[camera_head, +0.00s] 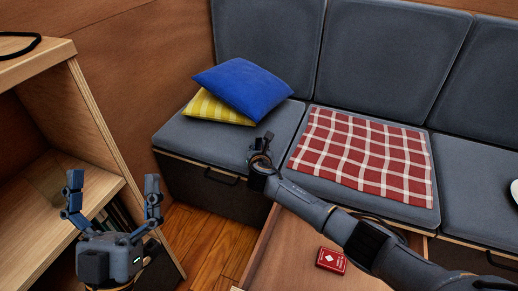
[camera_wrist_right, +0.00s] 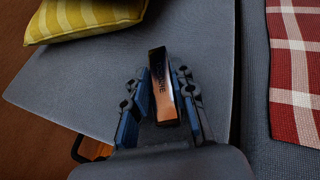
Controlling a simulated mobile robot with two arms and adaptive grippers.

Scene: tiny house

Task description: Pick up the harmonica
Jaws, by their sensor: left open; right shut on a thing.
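The harmonica (camera_wrist_right: 163,85) is a small bar with shiny copper-brown and dark faces and lettering along it. In the right wrist view it stands out between the fingers of my right gripper (camera_wrist_right: 168,88), which is shut on it. Behind it is the grey seat cushion (camera_wrist_right: 205,55); I cannot tell whether it touches the seat. In the head view my right gripper (camera_head: 262,145) is over the front of the left seat, and the harmonica is hidden there. My left gripper (camera_head: 112,195) is open and empty, at the lower left in front of the wooden shelf.
A blue pillow (camera_head: 243,86) and a yellow striped pillow (camera_head: 205,108) lie on the left seat. A red checked cloth (camera_head: 365,155) covers the middle seat. A wooden shelf (camera_head: 90,110) stands at left. A red card box (camera_head: 331,260) lies on the table (camera_head: 280,255) in front.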

